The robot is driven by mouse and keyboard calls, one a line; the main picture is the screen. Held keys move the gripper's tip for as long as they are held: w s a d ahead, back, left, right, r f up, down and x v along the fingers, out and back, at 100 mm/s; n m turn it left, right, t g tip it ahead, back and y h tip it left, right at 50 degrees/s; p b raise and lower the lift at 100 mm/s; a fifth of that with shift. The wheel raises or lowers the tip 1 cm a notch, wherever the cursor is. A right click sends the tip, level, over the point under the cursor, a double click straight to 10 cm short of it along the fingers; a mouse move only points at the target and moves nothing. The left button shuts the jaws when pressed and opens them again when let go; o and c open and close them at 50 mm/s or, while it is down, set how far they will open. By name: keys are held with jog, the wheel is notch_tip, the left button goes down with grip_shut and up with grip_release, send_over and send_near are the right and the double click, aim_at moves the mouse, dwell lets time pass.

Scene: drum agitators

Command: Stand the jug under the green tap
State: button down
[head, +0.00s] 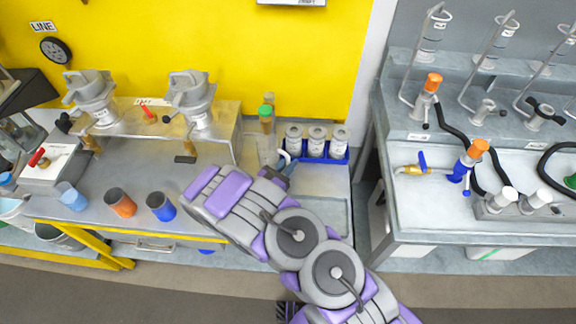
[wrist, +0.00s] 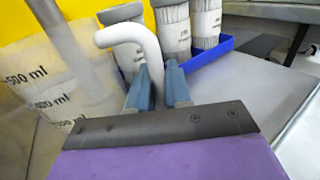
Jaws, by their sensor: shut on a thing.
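The jug (wrist: 50,90) is pale and see-through with ml marks and fills the left of the wrist view. Its white curved handle (wrist: 145,45) stands between the blue fingertips of my gripper (wrist: 160,88), which is shut on it. In the head view my gripper (head: 285,166) is at the back right of the steel bench, and the jug (head: 265,150) shows faintly just left of it. The green tap (head: 266,111) is right behind and above the jug in the picture. I cannot tell whether the jug is exactly beneath it or resting on the bench.
A blue tray (head: 325,158) with several white-labelled bottles (head: 316,138) stands close right of my gripper. A blue cup (head: 161,206), an orange cup (head: 121,203) and a light blue cup (head: 71,196) stand on the bench at left. A second bench (head: 420,215) with hoses stands at right.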

jog(key=shift+a, duration=0.15)
jog(key=c, duration=1.1)
grip_release()
jog(key=shift+o, duration=0.2)
jog(key=p+v, duration=0.2)
jog(key=v, duration=1)
jog(key=shift+r+p, duration=0.1)
jog(key=shift+p, duration=0.3)
